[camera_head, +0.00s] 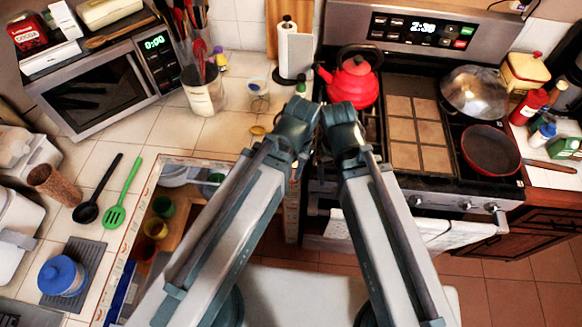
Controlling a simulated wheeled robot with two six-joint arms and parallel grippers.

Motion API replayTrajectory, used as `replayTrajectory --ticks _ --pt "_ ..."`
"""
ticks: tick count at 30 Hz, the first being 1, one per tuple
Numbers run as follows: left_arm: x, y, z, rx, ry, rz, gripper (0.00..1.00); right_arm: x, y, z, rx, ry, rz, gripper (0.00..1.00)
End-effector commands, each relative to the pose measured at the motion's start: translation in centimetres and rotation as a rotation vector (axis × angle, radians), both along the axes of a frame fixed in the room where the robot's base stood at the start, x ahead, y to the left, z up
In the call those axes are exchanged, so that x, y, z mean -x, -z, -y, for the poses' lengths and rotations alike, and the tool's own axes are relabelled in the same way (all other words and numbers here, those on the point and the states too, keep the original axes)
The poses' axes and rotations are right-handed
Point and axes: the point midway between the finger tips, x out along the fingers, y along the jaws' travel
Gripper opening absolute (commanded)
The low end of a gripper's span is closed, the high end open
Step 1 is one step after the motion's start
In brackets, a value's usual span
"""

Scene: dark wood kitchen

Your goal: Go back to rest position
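My two arms come up from the bottom of the head view, the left arm (225,225) from the left and the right arm (385,225) from the right. They converge at dark joints near the middle, beside the stove's left edge. The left arm's far joint (293,128) and the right arm's far joint (342,125) are close together. Both grippers are hidden; no fingertips show, so I cannot see whether they hold anything.
A red kettle (352,80) sits on the stove just beyond my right arm. A red-rimmed pan (490,150) is at the stove's right. An open cabinet or drawer (160,205) with cups is left of my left arm. Utensils (122,195) lie on the left counter. Tiled floor shows at lower right.

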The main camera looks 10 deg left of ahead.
Motion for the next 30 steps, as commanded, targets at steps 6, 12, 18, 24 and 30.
replayTrajectory --ticks 6,12,18,24,30 --pt "0.3 0.0 0.0 -0.001 -0.021 0.002 0.39 0.0 0.0 0.0 0.0 0.0 0.0 0.81" --pt "0.2 0.8 0.0 0.0 -0.019 0.002 0.39 0.0 0.8 0.0 0.0 0.0 0.0 0.81" --pt "0.2 4.4 0.0 0.0 -0.017 0.002 0.39 0.0 4.4 0.0 0.0 -0.001 0.0 0.81" --pt "0.2 5.8 0.0 -0.001 -0.016 0.002 0.32 0.0 5.8 0.0 0.001 -0.002 0.0 0.81" --pt "0.2 5.5 0.0 0.0 -0.016 0.002 0.26 0.0 5.5 0.0 0.001 -0.002 0.0 0.81"
